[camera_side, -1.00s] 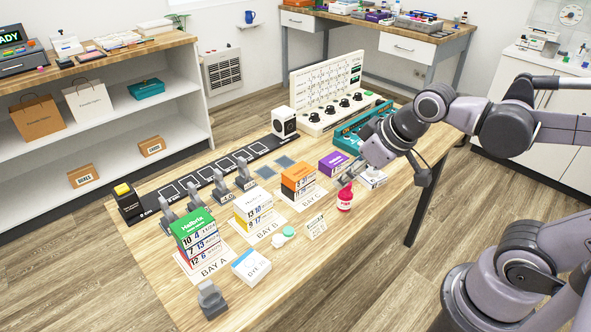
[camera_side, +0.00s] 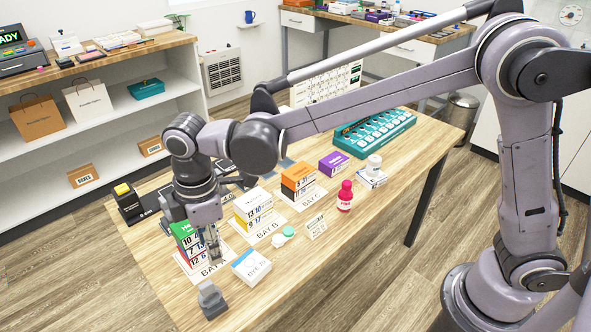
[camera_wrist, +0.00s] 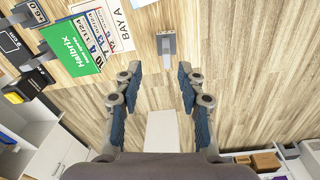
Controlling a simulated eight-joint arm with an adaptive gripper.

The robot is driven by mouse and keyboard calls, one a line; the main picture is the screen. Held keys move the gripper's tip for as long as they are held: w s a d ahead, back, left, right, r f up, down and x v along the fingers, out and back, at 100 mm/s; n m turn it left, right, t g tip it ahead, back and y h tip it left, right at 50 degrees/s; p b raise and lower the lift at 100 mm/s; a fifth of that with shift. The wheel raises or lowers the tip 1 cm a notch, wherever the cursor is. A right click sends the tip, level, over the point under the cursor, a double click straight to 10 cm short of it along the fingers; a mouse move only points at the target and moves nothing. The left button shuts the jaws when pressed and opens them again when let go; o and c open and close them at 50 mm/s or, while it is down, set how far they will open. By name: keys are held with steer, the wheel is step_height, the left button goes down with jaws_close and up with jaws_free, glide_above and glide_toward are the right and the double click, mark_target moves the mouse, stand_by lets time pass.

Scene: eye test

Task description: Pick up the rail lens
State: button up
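A grey lens holder (camera_side: 211,299) stands alone near the front left of the table in the side view, likely the rail lens. The wrist view shows a grey piece (camera_wrist: 167,47) beyond my fingertips, roughly midway between them, on bare wood. My gripper (camera_wrist: 160,78) is open with nothing between its fingers. In the side view my gripper (camera_side: 211,250) points down in front of the Bay A boxes, apart from the lone lens holder. The other grey lenses seen earlier by the rail are mostly hidden behind my arm.
The green-topped Halbrix box (camera_wrist: 72,47) stands close left of my fingers in the wrist view. A white-and-blue box (camera_side: 251,266) lies right of the lone lens. A lens case (camera_side: 284,236), pink bottle (camera_side: 345,196) and orange boxes (camera_side: 298,178) stand farther right. Wood around the lone lens is clear.

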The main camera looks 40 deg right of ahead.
mark_target(205, 284)
steer(key=a, duration=0.1)
steer(key=a+f, duration=0.1)
steer(key=n, duration=0.1)
steer(key=shift+s+a+f, duration=0.25)
steer(key=shift+a+f, duration=0.35)
steer(key=shift+f, duration=0.05)
step_height(205, 284, down, 11)
steer(key=shift+w+r, duration=0.15)
steer(key=shift+r, duration=0.05)
jaws_close()
